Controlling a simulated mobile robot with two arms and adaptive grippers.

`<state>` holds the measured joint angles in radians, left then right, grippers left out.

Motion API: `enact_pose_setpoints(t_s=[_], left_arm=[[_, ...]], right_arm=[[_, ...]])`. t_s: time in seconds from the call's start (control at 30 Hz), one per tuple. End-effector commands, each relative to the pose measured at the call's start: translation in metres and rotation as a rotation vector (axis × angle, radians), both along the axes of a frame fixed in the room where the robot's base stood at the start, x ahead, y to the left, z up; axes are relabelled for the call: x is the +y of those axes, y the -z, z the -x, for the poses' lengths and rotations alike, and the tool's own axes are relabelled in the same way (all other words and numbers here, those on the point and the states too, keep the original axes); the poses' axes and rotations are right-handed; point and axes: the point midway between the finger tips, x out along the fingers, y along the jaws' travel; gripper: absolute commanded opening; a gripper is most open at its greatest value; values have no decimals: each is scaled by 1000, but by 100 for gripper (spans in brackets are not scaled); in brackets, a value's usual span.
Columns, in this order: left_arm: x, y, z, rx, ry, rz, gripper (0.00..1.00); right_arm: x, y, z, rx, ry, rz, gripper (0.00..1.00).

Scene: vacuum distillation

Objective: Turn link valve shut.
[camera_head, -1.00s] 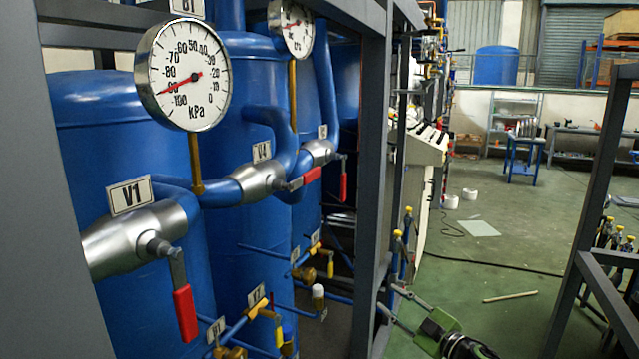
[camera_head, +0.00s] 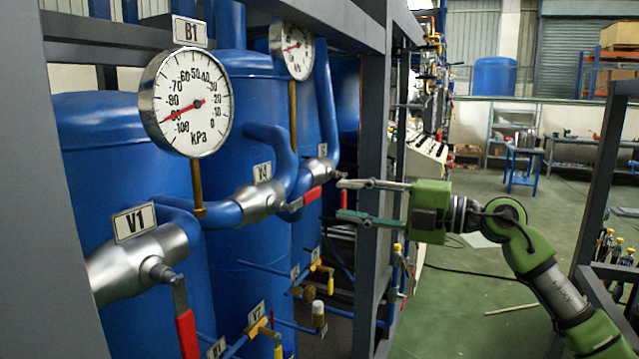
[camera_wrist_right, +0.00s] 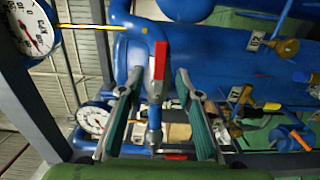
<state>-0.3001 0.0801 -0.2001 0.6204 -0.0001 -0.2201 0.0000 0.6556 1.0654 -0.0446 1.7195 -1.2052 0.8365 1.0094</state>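Several steel valves on blue pipes have red lever handles; none is labelled "link". The V1 valve (camera_head: 140,262) has its red handle (camera_head: 187,335) hanging down. The V4 valve (camera_head: 259,202) has its red handle (camera_head: 312,195) pointing right, nearly along the pipe. A further valve (camera_head: 318,172) has a red handle (camera_head: 343,198) hanging down near my right gripper (camera_head: 340,199). My right gripper is open, its two fingers apart and pointing left. In the right wrist view, a red handle (camera_wrist_right: 160,60) shows between the open fingertips (camera_wrist_right: 158,79), with no visible grip on it. My left gripper is out of view.
A dark grey frame post (camera_head: 374,130) stands close to my right gripper. The gauge B1 (camera_head: 187,102) and a second gauge (camera_head: 292,50) stand above the pipes. Small yellow-handled valves (camera_head: 258,328) sit lower. The green floor (camera_head: 440,315) at right is mostly open.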

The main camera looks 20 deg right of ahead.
Motion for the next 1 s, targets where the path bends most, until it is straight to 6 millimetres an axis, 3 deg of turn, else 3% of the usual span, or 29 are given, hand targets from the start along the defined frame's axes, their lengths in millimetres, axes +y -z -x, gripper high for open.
enact_pose_setpoints(t_s=[0.1,0.33,0.77,0.9,1.0], left_arm=[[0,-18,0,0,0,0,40],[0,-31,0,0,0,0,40],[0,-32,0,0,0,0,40],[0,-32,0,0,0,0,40],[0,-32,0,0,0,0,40]], right_arm=[[18,-6,-19,-1,-4,-5,32],[39,-2,-44,1,-1,-4,32],[46,1,-51,0,0,0,32],[46,1,-51,0,0,0,0],[45,1,-51,0,0,0,0]])
